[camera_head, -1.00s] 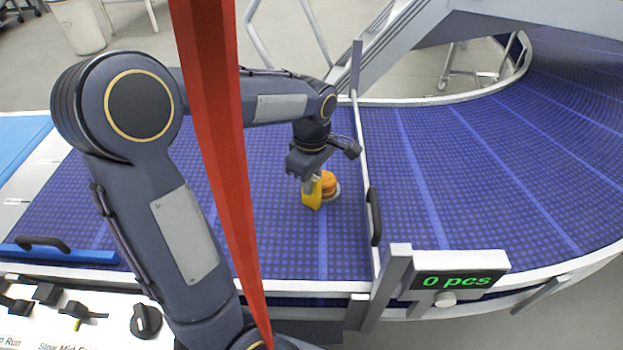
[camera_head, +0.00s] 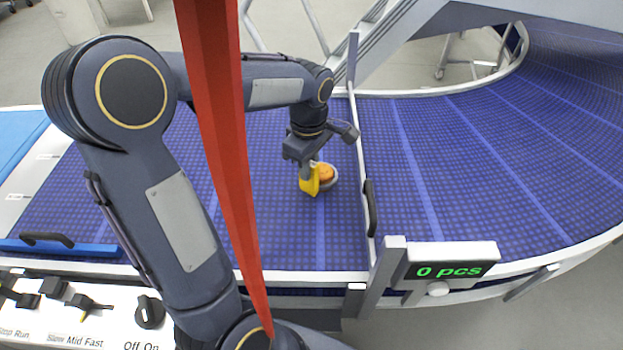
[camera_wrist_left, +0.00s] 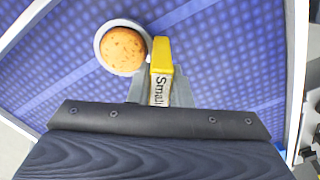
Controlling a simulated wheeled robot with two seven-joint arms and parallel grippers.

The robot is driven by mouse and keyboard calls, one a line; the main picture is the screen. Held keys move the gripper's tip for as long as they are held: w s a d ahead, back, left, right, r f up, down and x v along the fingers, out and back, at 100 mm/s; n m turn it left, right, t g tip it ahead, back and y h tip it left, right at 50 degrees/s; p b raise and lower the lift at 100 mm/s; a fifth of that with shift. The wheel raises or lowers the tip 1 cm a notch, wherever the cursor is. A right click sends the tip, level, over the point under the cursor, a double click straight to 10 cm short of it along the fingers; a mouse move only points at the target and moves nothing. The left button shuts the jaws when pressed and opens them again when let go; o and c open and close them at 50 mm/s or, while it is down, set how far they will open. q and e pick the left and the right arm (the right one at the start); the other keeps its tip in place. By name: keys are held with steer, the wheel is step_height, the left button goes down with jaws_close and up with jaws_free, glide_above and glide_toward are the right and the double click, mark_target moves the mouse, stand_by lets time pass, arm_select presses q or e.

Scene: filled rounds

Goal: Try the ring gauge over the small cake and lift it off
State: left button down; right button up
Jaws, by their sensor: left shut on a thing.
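The small cake (camera_head: 326,172) is round and orange-brown and sits on the blue belt, left of the white divider. The ring gauge has a yellow handle (camera_head: 310,181) and a pale grey ring; its label reads "Small" in the left wrist view (camera_wrist_left: 161,88). In that view the ring (camera_wrist_left: 99,43) encircles the cake (camera_wrist_left: 123,49), with a thin gap on part of its edge. The ring's exact height on the cake is hard to tell. My left gripper (camera_head: 309,172) is shut on the handle, just left of the cake. My right gripper is not in view.
A white divider (camera_head: 360,150) with a black handle (camera_head: 370,208) stands close right of the cake. A counter (camera_head: 450,262) reads "0 pcs". A red post crosses the head view before my left arm. The belt around the cake is clear.

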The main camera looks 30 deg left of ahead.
arm_select(q)
steer(key=shift+r+p, duration=3)
steer(key=shift+r, duration=0.8)
steer(key=shift+s+f, duration=0.1)
